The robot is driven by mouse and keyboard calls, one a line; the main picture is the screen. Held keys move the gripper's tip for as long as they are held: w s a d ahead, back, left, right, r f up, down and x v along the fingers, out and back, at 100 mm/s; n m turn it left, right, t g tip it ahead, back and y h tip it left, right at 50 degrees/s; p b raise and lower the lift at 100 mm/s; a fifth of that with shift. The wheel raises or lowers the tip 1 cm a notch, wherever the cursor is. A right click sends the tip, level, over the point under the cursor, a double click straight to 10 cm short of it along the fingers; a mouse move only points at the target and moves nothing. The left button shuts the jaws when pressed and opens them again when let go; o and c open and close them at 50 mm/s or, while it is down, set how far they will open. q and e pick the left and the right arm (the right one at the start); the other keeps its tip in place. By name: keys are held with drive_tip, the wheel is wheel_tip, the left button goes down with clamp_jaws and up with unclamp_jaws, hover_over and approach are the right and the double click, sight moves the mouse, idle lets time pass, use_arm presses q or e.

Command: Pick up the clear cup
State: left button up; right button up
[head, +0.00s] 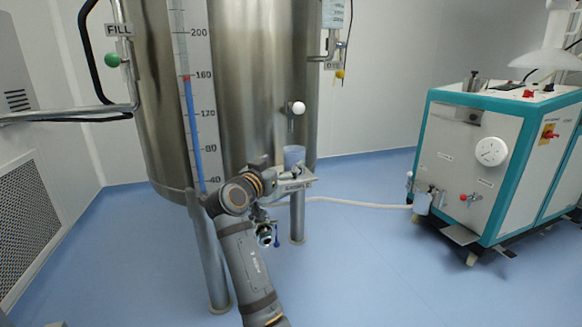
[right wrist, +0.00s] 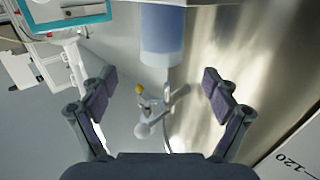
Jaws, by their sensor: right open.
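The clear cup (head: 294,157) stands upright on a small shelf (head: 297,184) at the front of the steel tank. It looks bluish and translucent. In the right wrist view the cup (right wrist: 162,35) is at the top centre, beyond the fingertips and roughly in line with the gap between them. My right gripper (right wrist: 158,92) is open and empty, its two dark pads apart on either side. In the head view my right gripper (head: 264,166) is just left of the cup, partly hidden by my own wrist. My left gripper is not in view.
The large steel tank (head: 245,80) with a level scale stands right behind the gripper. A white-handled valve (head: 298,108) juts out above the cup. A pale hose (head: 350,203) runs to the teal and white machine (head: 490,165) at right. Blue floor lies clear between them.

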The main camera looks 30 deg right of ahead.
sight(290, 160)
drive_tip(key=x, duration=0.3)
drive_tip(key=shift+w+f+b, duration=0.1)
drive_tip(key=shift+f+b, duration=0.15)
drive_tip(key=shift+b, duration=0.1)
drive_tip(key=shift+w+d+r, duration=0.1)
drive_tip(key=shift+w+d, duration=0.05)
drive_tip(key=shift+d, duration=0.15)
drive_tip(key=shift+w+d+b, duration=0.15)
drive_tip(key=shift+d+b, duration=0.05)
drive_tip(key=shift+b, duration=0.1)
drive_tip(key=b+x, duration=0.1)
drive_tip(key=x, duration=0.1)
drive_tip(key=b+x, duration=0.1)
drive_tip(key=x, duration=0.1)
drive_tip(key=shift+w+f, duration=0.1)
drive_tip(key=shift+f, duration=0.3)
drive_tip(key=shift+w+d+r, duration=0.1)
drive_tip(key=shift+w+d, duration=0.05)
drive_tip(key=shift+d, duration=0.1)
drive_tip(key=shift+r, duration=0.1)
